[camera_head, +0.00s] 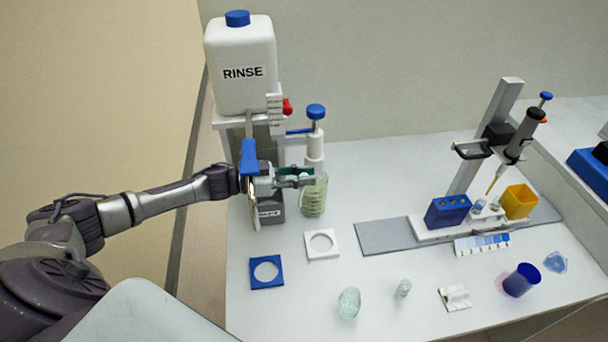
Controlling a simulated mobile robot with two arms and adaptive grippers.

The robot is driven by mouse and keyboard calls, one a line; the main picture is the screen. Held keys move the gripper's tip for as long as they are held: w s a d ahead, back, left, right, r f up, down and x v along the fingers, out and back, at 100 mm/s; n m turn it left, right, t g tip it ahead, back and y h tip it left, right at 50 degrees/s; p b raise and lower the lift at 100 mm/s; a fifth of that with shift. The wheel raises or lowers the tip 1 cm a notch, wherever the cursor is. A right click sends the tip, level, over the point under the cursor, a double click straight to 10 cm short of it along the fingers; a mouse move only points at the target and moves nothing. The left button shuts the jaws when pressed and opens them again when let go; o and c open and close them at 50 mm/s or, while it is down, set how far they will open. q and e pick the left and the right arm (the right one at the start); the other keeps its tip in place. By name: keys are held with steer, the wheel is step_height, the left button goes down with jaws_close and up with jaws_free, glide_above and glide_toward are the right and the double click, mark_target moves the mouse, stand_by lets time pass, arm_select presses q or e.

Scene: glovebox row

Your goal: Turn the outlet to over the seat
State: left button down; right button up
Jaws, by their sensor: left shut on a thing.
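A dispenser with a round blue knob (316,111) and white neck (314,148) stands on a clear ribbed bottle (314,202). Its thin blue outlet (298,131) points left in the picture. A white seat plate with a round hole (322,257) and a blue one (266,286) lie flat in front; the outlet is over neither. My left gripper (302,178) is shut at the bottle's upper part, below the outlet. The exact contact is partly hidden by the fingers. My right gripper is not in view.
The RINSE container (240,88) stands behind my left wrist, with a red tap (287,106). A pipette stand (489,132), blue block (447,211), yellow cup (519,201) and blue cup (521,280) are at right. Small clear pieces (349,303) lie in front.

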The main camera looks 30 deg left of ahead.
arm_select(q)
steer(key=d+n+t+y+p, duration=0.1)
steer(key=n+t+y+p, duration=0.1)
steer(key=w+d+n+t+y+p, duration=0.1)
steer(key=d+t+y+p, duration=0.1)
steer(key=p, duration=0.1)
steer(key=shift+w+n, duration=0.15)
steer(key=shift+n, duration=0.25)
steer(key=c, duration=1)
jaws_free()
